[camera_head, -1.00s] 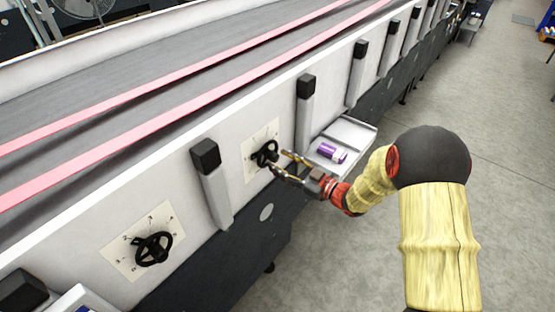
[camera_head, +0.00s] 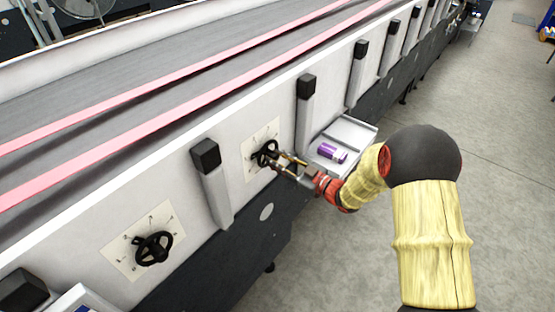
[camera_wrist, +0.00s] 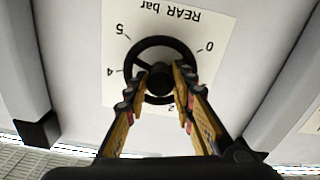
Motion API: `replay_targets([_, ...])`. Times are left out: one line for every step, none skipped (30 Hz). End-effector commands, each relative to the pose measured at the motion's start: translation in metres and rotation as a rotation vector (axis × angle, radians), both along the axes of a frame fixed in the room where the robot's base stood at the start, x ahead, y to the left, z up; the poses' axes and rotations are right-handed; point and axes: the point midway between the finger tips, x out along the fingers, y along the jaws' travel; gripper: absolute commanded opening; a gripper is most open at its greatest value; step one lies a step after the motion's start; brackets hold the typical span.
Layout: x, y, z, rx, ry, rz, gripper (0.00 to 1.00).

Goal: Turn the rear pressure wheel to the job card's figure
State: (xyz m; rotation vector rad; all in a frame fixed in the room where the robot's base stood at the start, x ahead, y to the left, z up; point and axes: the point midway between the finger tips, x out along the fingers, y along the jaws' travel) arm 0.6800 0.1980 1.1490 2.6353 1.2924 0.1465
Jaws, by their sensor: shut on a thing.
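The rear pressure wheel is a black spoked handwheel (camera_head: 264,154) on a white dial plate (camera_head: 250,146) on the machine's side panel. In the wrist view the wheel (camera_wrist: 134,54) sits on the plate (camera_wrist: 192,36), which reads "REAR bar" upside down, with figures 0, 2, 4 and 5 visible. My gripper (camera_wrist: 161,80) is shut on the wheel's hub area, fingers either side of it; in the head view my gripper (camera_head: 278,164) reaches it from the right. The fingers hide part of the rim and dial. The job card cannot be made out.
A second black handwheel (camera_head: 154,247) with its own dial plate (camera_head: 125,258) is nearer, lower left. Grey posts with black caps (camera_head: 206,154) flank the rear wheel. A tray (camera_head: 350,133) with a purple-and-white item (camera_head: 331,152) is just right of my gripper. Open floor lies right.

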Motion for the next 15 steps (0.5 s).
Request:
replay_targets([0.0, 0.0, 0.0, 0.0, 0.0, 0.0, 0.14])
replay_targets([-0.0001, -0.0001, 0.0, 0.0, 0.0, 0.0, 0.12])
replay_targets([-0.0001, -0.0001, 0.0, 0.0, 0.0, 0.0, 0.1])
replay_targets([-0.0001, -0.0001, 0.0, 0.0, 0.0, 0.0, 0.08])
replay_targets([0.0, -0.0001, -0.0001, 0.0, 0.0, 0.0, 0.06])
replay_targets([0.0, -0.0001, -0.0001, 0.0, 0.0, 0.0, 0.04])
replay_targets([0.0, -0.0001, -0.0001, 0.0, 0.0, 0.0, 0.02])
replay_targets([0.0, -0.0001, -0.0001, 0.0, 0.0, 0.0, 0.0])
replay_targets([0.0, -0.0001, -0.0001, 0.0, 0.0, 0.0, 0.0])
replay_targets([0.0, -0.0001, -0.0001, 0.0, 0.0, 0.0, 0.0])
replay_targets([0.0, -0.0001, -0.0001, 0.001, 0.001, 0.0, 0.0])
replay_targets([-0.0001, -0.0001, 0.0, 0.002, 0.003, 0.0, 0.0])
replay_targets([-0.0001, -0.0001, 0.0, 0.004, 0.005, 0.0, 0.0])
replay_targets([-0.0001, -0.0001, 0.0, 0.007, 0.009, 0.0, 0.0])
replay_targets([-0.0001, -0.0001, 0.0001, 0.011, 0.014, 0.0, 0.0])
